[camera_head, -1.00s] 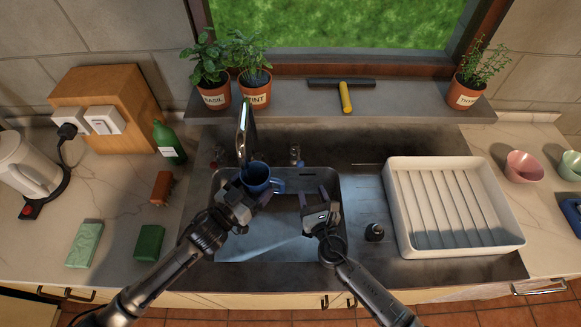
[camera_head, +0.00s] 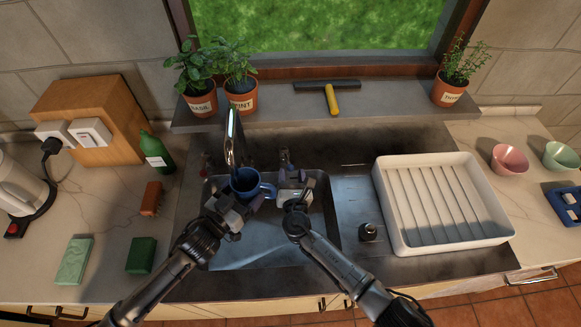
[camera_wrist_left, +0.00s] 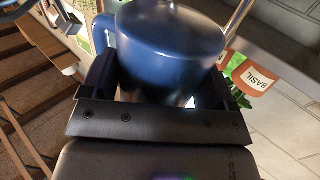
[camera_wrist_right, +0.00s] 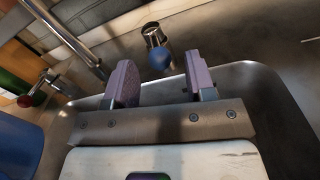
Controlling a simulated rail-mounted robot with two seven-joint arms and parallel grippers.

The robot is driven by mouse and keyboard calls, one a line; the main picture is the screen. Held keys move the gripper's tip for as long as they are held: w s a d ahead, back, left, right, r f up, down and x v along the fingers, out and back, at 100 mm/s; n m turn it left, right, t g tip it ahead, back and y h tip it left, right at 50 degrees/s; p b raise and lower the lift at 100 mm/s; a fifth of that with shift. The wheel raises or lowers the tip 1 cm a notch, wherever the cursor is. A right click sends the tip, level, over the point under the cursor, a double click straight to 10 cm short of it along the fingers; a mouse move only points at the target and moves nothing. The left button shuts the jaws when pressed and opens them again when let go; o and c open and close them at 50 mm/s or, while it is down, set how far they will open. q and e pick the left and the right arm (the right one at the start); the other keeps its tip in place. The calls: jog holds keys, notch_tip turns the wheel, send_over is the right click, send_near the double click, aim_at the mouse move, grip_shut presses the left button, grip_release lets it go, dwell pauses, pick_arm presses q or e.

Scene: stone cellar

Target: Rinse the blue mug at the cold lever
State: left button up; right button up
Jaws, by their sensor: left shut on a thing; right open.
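The blue mug (camera_head: 246,184) is upright over the sink, below the spout of the tap (camera_head: 233,140). My left gripper (camera_head: 238,204) is shut on it. The mug also fills the top of the left wrist view (camera_wrist_left: 172,45), between the fingers. The cold lever (camera_head: 286,160) stands right of the tap; the right wrist view shows its blue end (camera_wrist_right: 160,59) on a metal stem. My right gripper (camera_head: 295,184) is open and empty just in front of it. In the right wrist view the lever appears beyond and between the fingertips, apart from them. I see no water stream.
The red-ended lever (camera_wrist_right: 27,100) is left of the tap. The sink basin (camera_head: 285,252) lies below both grippers. A green bottle (camera_head: 155,152) and sponges are left. Potted herbs line the sill.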

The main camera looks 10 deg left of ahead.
aim_at(291, 168)
jog(key=shift+w+a, duration=0.15)
jog(key=shift+w, duration=0.6)
jog(key=shift+w+a, duration=0.15)
jog(key=shift+w, duration=0.6)
jog(key=shift+c, duration=0.4)
grip_shut()
